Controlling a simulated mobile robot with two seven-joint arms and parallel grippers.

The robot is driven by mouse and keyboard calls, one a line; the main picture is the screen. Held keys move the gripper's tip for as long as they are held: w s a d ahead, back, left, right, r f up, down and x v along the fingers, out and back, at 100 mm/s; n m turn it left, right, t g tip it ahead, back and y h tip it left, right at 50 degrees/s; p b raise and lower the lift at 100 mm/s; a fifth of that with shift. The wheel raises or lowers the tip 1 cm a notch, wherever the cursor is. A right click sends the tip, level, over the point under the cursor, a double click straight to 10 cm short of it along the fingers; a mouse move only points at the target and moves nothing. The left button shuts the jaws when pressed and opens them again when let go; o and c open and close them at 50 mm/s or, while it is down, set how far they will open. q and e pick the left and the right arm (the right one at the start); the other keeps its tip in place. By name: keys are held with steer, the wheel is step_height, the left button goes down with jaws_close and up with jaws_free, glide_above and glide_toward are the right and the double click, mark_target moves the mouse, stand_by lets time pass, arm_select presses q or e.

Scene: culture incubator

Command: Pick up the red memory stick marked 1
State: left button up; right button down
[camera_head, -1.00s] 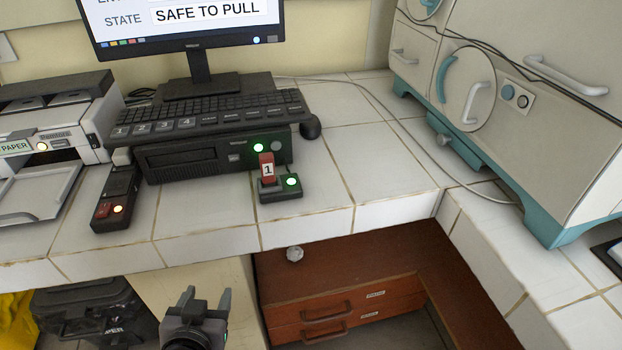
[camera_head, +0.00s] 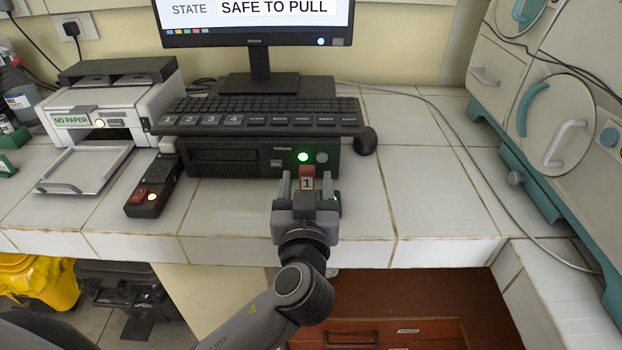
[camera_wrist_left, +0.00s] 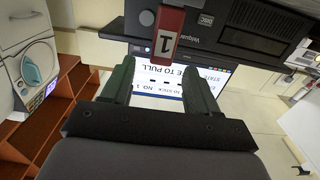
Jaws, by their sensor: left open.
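The red memory stick marked 1 (camera_head: 307,181) stands upright at the front of the black computer box on the counter. In the left wrist view the red stick (camera_wrist_left: 166,38) shows upside down, ahead of and between the fingertips. My left gripper (camera_head: 307,182) is open, with one finger to each side of the stick in the head view; I cannot tell whether either finger touches it. The gripper also shows in the left wrist view (camera_wrist_left: 158,75). The small dock under the stick is mostly hidden by my gripper; a green light shows at its right. My right gripper is not in view.
The black computer box (camera_head: 225,160) with a keyboard (camera_head: 262,108) on top stands behind the stick. The monitor (camera_head: 262,38) reads SAFE TO PULL. Bare tiles lie right of my gripper.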

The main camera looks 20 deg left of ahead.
mark_target(307, 167)
arm_select(q)
steer(key=p+x, duration=0.1)
steer(key=x, duration=0.3)
steer(key=shift+w+a, duration=0.2)
steer(key=shift+w, duration=0.2)
jaws_close()
steer(key=shift+r, duration=0.15)
